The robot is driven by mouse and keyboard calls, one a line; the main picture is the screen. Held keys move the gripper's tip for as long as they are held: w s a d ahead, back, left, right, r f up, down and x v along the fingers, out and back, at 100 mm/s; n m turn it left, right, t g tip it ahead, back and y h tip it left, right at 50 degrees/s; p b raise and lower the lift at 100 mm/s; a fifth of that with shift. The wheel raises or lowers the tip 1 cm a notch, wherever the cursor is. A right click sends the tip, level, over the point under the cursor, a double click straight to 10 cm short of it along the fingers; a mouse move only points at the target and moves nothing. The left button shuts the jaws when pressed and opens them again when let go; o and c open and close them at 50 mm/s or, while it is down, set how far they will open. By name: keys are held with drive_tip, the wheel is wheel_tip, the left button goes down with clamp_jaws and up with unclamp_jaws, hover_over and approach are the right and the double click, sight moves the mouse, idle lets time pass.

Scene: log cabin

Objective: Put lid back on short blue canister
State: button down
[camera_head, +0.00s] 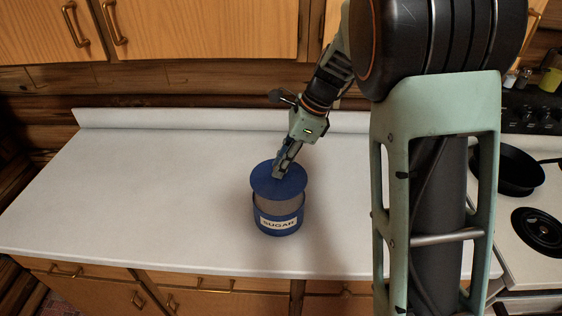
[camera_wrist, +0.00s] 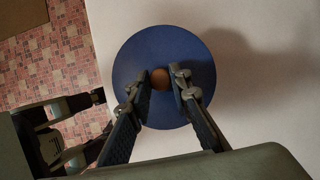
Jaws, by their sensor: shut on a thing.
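A short blue canister (camera_head: 279,226) with a white SUGAR label stands upright on the white counter. Its round blue lid (camera_head: 292,184) is over the canister, with a greyish band showing between lid and blue body; I cannot tell whether they touch. My gripper (camera_head: 278,175) reaches down from above and is shut on the lid's knob. In the wrist view, my gripper (camera_wrist: 161,80) has a finger on each side of the round brown knob (camera_wrist: 160,78) at the middle of the lid (camera_wrist: 160,42). The lid hides the canister there.
The white counter (camera_head: 140,190) is clear around the canister, with its front edge just below it. A stove (camera_head: 530,275) with a black pan (camera_head: 507,170) is at the right. Wooden cabinets (camera_head: 210,30) hang above the counter's back.

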sight(281, 181)
wheel_tip(281, 181, down, 4)
drive_tip(key=b, duration=0.3)
drive_tip(key=shift+f, duration=0.1)
drive_tip(key=shift+f+b, duration=0.55)
drive_tip(key=shift+f, duration=0.25)
drive_tip(key=shift+r+p, duration=0.1)
drive_tip(key=shift+p, duration=0.35)
idle(0.5)
drive_tip(key=shift+f+p, duration=0.25)
drive_tip(key=shift+p, duration=0.1)
idle(1.5)
drive_tip(key=c, duration=1.2)
unclamp_jaws()
drive_tip(key=shift+r, duration=0.1)
